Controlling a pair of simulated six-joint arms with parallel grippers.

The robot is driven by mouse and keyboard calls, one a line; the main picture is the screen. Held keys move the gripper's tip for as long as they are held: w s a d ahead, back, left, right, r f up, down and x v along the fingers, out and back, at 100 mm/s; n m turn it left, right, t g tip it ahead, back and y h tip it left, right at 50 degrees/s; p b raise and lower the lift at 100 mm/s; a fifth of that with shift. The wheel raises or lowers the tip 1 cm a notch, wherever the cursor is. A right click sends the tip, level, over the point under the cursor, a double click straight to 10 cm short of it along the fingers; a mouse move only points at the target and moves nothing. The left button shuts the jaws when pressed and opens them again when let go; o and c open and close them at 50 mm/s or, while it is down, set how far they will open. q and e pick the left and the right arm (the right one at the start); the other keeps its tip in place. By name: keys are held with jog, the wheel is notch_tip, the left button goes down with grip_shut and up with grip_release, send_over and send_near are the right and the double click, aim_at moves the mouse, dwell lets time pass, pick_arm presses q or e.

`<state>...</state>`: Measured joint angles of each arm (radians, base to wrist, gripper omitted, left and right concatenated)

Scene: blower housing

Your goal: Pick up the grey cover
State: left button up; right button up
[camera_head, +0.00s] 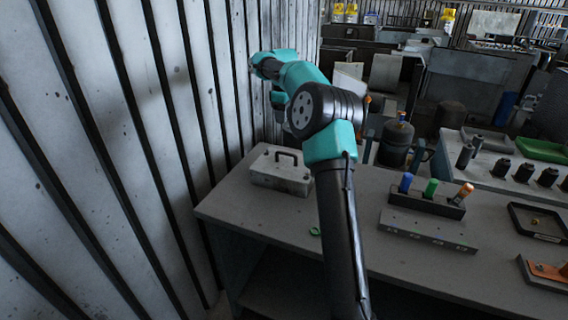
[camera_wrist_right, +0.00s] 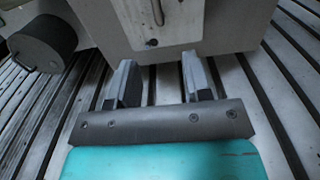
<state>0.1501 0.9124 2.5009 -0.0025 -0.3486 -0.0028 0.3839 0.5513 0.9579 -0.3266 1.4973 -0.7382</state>
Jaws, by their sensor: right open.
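A grey box-like cover (camera_head: 282,172) with a dark handle on top sits upright on the left end of the grey table in the head view. My right arm rises from the bottom of that view and bends left toward the wall; its gripper is mostly hidden behind the arm links. In the right wrist view, my right gripper (camera_wrist_right: 158,62) has its two fingers apart with nothing between them. Beyond the fingertips is a large grey body (camera_wrist_right: 230,25) with a lighter plate; I cannot tell whether it is the cover. My left gripper is out of view.
The table (camera_head: 250,217) holds a rack (camera_head: 430,204) of coloured cylinders, a dark tray (camera_head: 518,222) and a small green ring (camera_head: 314,231). A slatted wall (camera_head: 130,150) stands close on the left. A dark cylinder (camera_wrist_right: 42,42) shows in the wrist view.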

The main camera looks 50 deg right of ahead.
jog(key=shift+s+d+r, duration=0.45)
jog(key=shift+d+r, duration=0.1)
send_near(286, 153)
jog(key=f, duration=0.5)
jog(key=shift+d+f, duration=0.15)
jog(key=shift+d, duration=0.2)
jog(key=shift+w+a+f, duration=0.1)
jog(key=shift+w+f, duration=0.05)
jog(key=shift+f, duration=2.45)
grip_shut()
